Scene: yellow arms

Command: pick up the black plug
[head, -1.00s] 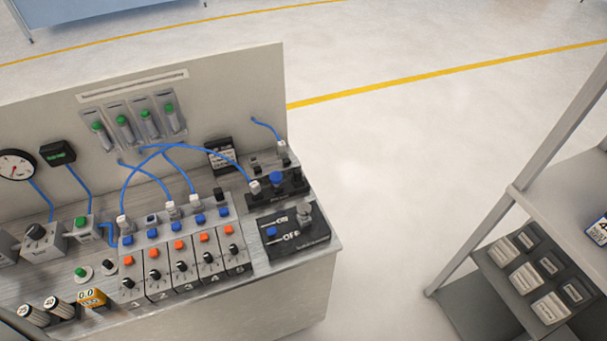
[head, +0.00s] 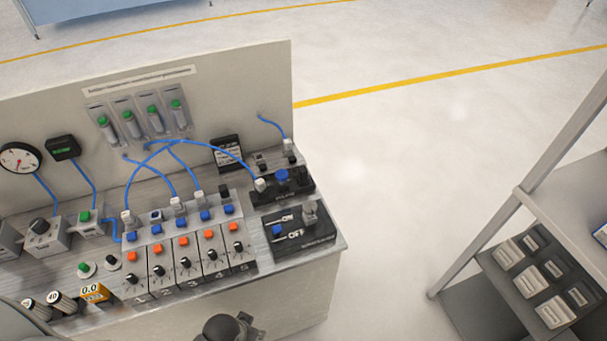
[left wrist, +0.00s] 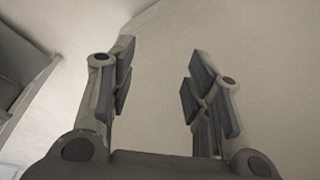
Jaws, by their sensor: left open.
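A small black piece that looks like the black plug (head: 225,190) stands upright at the back of the fifth numbered module on the bench, in the head view. It is small and its outline is not sharp. My left gripper (left wrist: 160,70) shows in the left wrist view with its two fingers spread wide and nothing between them. A pale plain surface lies behind the fingers, and the plug is not in that view. My right gripper is not in view.
Blue hoses (head: 215,146) with white plugs arch over the bench near the black piece. A black ON/OFF block (head: 312,236) and a black valve block (head: 298,188) stand to its right. A shelf rack (head: 470,298) stands at the right, with open floor between.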

